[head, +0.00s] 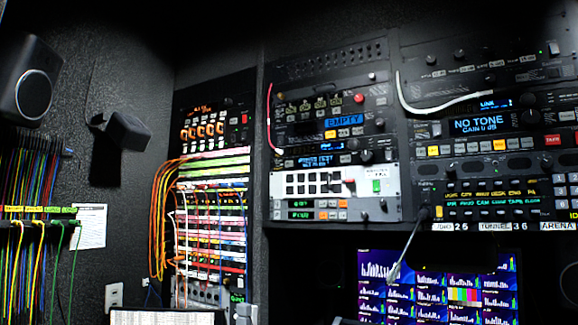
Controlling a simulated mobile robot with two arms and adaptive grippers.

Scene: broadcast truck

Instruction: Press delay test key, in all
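No key label in the head view is readable as delay test. The middle rack has a unit with a blue display reading EMPTY (343,120), with an orange-lit key (330,135) and a red button (359,98) nearby. Below it is a small blue display (315,161) whose text seems to include TEST. A white panel (390,181) under that carries black keys and a green-lit key (377,186). Neither gripper is in view.
A thin gooseneck stalk (408,246) hangs in front of the monitor (440,288). A white cable (440,106) and a red cable (270,115) loop across the racks. Orange patch cords (160,220) bulge out at left. Speakers (33,85) are on the left wall.

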